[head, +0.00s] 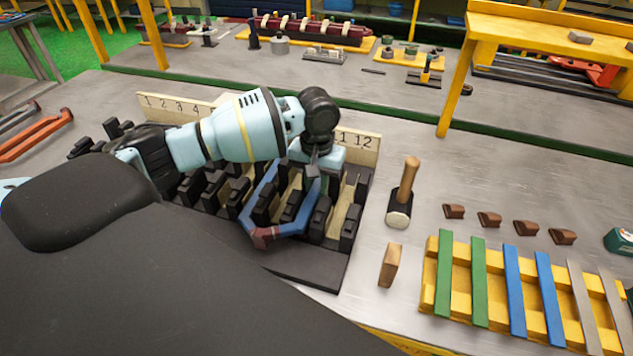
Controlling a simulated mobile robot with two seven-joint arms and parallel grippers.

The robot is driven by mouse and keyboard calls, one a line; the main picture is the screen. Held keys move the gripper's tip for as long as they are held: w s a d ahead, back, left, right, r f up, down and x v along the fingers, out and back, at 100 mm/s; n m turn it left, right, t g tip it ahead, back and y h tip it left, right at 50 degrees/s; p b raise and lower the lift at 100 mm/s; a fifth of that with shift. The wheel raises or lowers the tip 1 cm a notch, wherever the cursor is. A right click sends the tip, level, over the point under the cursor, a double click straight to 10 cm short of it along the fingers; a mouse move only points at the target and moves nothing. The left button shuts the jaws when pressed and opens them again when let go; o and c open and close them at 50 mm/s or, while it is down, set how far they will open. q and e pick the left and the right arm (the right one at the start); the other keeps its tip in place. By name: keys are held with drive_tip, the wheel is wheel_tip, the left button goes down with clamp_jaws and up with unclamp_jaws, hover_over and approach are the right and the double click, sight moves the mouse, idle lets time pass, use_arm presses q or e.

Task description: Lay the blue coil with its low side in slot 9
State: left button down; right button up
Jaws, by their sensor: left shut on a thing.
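The blue coil (258,195) is a bent loop with a reddish-brown front end. It is over the dark stator block (300,267), among its rows of black teeth. One long side runs along the left of the loop; the other is partly hidden by teeth and my gripper. I cannot tell how deep either side sits in a slot. My left gripper (314,172) points down at the back of the loop, shut on the coil. A pale number board (362,145) stands behind; my arm hides its middle numbers, including 9. My right gripper is out of view.
A mallet (400,207) and a wooden block (390,265) stand right of the stator. Several brown wedges (490,219) lie farther right. A yellow rack (428,289) holds green, blue and grey strips. Bare table lies between mallet and wedges.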

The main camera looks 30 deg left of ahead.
use_arm(q)
drive_tip(key=shift+f, duration=0.3)
idle(0.8)
drive_tip(key=c, duration=1.1)
unclamp_jaws()
drive_tip(key=shift+c, duration=0.2)
drive_tip(key=shift+r, duration=0.8)
drive_tip(key=shift+r, duration=3.75)
wheel_tip(320, 180, up, 8)
